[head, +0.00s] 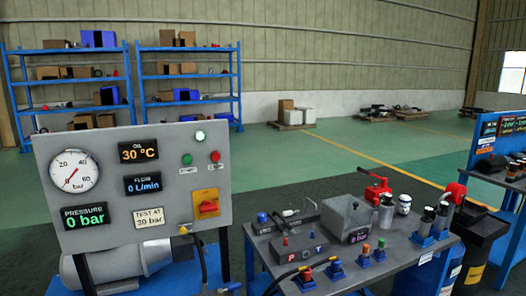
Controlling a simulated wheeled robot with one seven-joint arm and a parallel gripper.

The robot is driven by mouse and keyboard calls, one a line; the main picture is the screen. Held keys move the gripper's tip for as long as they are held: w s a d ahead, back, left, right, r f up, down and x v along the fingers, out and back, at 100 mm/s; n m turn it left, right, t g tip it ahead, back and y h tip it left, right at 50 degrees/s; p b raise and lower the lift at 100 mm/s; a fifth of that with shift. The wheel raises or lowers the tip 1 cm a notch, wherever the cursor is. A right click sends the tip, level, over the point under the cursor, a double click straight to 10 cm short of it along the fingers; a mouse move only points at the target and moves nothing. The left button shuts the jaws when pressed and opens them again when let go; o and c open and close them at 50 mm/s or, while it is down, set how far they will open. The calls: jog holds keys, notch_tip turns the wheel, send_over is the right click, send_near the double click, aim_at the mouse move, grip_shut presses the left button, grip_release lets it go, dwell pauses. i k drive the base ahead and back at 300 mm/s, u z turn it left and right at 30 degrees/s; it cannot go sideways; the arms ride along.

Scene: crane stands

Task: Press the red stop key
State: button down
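The red stop key (215,156) is a small round button on the upper right of a grey control panel (110,150). A small white label, too small to read surely, sits just under it. A green key (187,159) is to its left, above a label that seems to read START. Nothing covers the red key. I cannot make out my gripper in this view.
A red switch on a yellow plate (207,204) sits below the keys. The panel shows a dial (74,175) and displays reading 0 bar, 30 °C and 0 L/min. A blue-legged workbench (400,245) with fittings and a red-handled pump stands to the right. Open green floor lies behind.

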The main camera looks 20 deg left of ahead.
aim_at(215, 156)
jog(key=u, duration=0.1)
jog(key=i, duration=0.65)
jog(key=u, duration=0.75)
jog(key=i, duration=0.4)
jog(key=u, duration=0.45)
